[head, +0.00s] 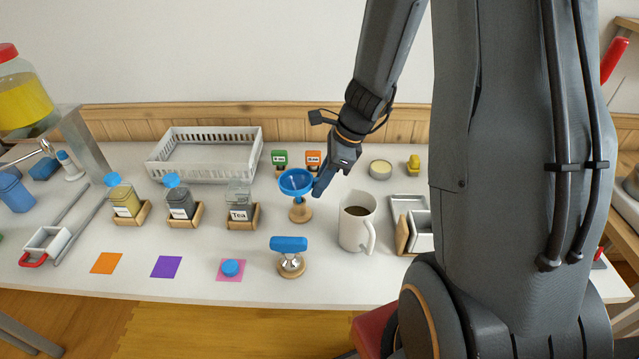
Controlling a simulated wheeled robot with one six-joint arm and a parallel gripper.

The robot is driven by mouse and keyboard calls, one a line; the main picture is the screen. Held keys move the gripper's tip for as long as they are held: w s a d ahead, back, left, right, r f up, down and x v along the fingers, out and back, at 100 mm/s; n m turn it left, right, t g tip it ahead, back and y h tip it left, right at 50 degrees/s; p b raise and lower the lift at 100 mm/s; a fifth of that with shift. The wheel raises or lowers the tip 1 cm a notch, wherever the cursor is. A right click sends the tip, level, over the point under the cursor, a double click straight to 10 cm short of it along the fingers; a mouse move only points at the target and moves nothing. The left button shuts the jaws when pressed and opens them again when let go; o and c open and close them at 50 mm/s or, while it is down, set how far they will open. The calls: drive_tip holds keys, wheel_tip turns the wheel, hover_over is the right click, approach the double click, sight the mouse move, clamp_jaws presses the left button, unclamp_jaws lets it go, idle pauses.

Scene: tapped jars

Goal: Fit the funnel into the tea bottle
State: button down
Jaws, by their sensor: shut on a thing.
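The blue funnel (296,180) is right of the tea bottle, at or just above a small wooden stand (300,212). I cannot tell whether it still touches the stand. My gripper (317,188) reaches down from the upper right and is shut on the funnel's right side; the fingertips are partly hidden. The tea bottle (239,207) is clear with dark contents and a "Tea" label. It stands upright and uncapped in a wooden holder (242,222), left of the funnel. A blue cap (231,267) lies on a pink square in front of it.
Two blue-capped bottles (180,203) (124,198) stand in holders further left. A white basket (205,165) is behind. A mug (357,223) stands right of the stand, and a blue-handled tool (289,247) in front. Orange and purple squares (106,263) (166,267) lie near the front edge.

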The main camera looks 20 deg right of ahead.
drive_tip(key=shift+r, duration=0.2)
drive_tip(key=shift+r+p, duration=0.85)
drive_tip(key=shift+p, duration=0.2)
wheel_tip(320, 180, up, 6)
drive_tip(key=p, duration=0.6)
drive_tip(key=shift+r, duration=0.15)
